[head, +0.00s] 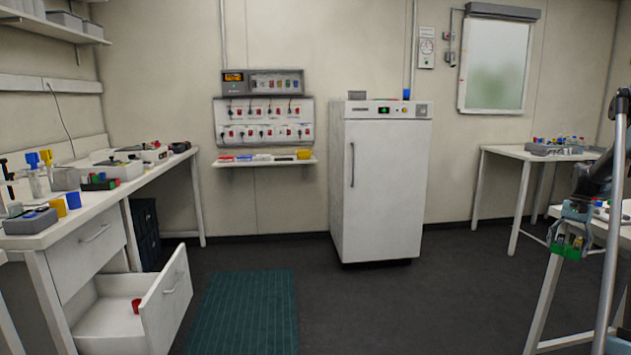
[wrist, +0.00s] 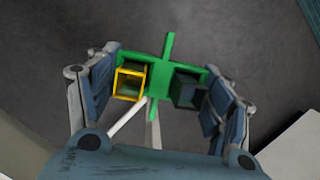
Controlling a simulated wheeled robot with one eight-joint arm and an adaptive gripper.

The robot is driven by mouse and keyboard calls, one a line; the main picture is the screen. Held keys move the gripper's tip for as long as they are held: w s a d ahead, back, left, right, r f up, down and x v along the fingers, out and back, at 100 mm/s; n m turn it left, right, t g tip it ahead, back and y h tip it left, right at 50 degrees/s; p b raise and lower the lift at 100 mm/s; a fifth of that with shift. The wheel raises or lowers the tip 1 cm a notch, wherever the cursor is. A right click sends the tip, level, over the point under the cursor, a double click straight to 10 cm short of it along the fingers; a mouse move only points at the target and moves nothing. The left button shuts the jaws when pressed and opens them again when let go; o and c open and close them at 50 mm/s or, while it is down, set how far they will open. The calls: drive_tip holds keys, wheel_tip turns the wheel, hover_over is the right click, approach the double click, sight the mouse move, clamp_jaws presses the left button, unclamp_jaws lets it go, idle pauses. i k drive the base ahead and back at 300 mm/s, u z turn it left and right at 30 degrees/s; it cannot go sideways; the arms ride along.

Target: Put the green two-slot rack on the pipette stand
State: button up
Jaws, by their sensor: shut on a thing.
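The green two-slot rack (wrist: 160,70) hangs in my gripper (wrist: 161,80), with a finger on each of its left and right sides. A yellow-edged square compartment shows on its left and a dark one on its right. In the head view the rack (head: 571,251) is low at the far right, below my gripper (head: 570,232), over the floor beside the right-hand table. I cannot tell for certain which item is the pipette stand. A slim dark upright item (head: 8,182) at the far left bench edge may be it.
The left bench (head: 133,187) is crowded with boxes and small racks. Its lower drawer (head: 165,305) stands open with a red item (head: 136,305) inside. A white cabinet (head: 380,185) stands at the back. A green mat (head: 243,312) lies on the floor. The middle floor is clear.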

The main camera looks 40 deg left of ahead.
sight(83, 199)
drive_tip(key=u, duration=2.9)
